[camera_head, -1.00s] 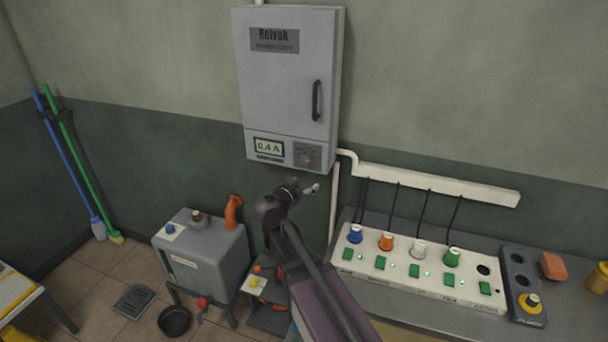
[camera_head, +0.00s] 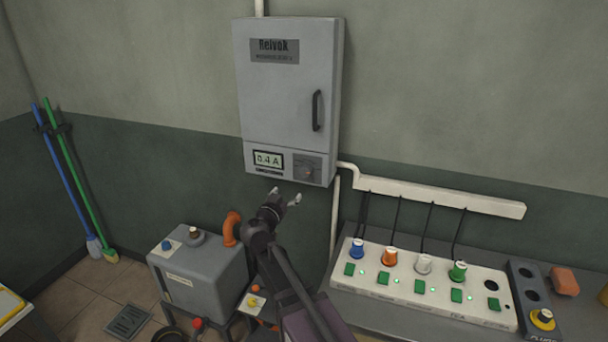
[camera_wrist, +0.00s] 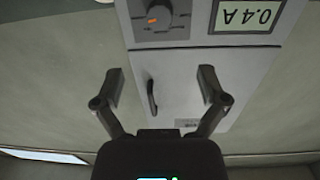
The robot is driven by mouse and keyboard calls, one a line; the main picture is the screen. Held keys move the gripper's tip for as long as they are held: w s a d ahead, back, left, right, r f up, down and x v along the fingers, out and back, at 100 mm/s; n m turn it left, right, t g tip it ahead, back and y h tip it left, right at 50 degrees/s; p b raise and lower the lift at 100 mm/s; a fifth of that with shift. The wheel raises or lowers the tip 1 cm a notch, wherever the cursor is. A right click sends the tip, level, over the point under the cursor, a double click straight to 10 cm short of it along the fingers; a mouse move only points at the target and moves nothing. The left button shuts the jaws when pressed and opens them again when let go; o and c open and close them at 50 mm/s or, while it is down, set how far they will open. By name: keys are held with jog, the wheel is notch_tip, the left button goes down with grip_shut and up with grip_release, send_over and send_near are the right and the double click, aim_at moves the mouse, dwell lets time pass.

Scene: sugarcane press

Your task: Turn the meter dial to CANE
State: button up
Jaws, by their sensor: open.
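The meter dial (camera_head: 309,170) is a small knob with an orange mark on a dark panel at the lower right of the grey wall cabinet (camera_head: 280,90). It also shows in the wrist view (camera_wrist: 158,16), upside down, near the top edge. The meter display (camera_head: 268,159), left of the dial, reads 0.4 A. My gripper (camera_head: 285,197) is open and empty, below the cabinet and a little left of the dial. In the wrist view its fingers (camera_wrist: 160,88) are spread wide, apart from the dial. The labels around the dial are too small to read.
A white power strip (camera_head: 420,285) with several coloured plugs and green switches lies on the bench at right. A grey tank (camera_head: 200,270) with an orange pipe stands at lower left. A white conduit (camera_head: 440,197) runs along the wall. The cabinet handle (camera_head: 316,110) sticks out.

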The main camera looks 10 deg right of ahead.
aim_at(304, 173)
jog(key=x, duration=1.3)
jog(key=shift+w+d, duration=0.15)
jog(key=c, duration=1.1)
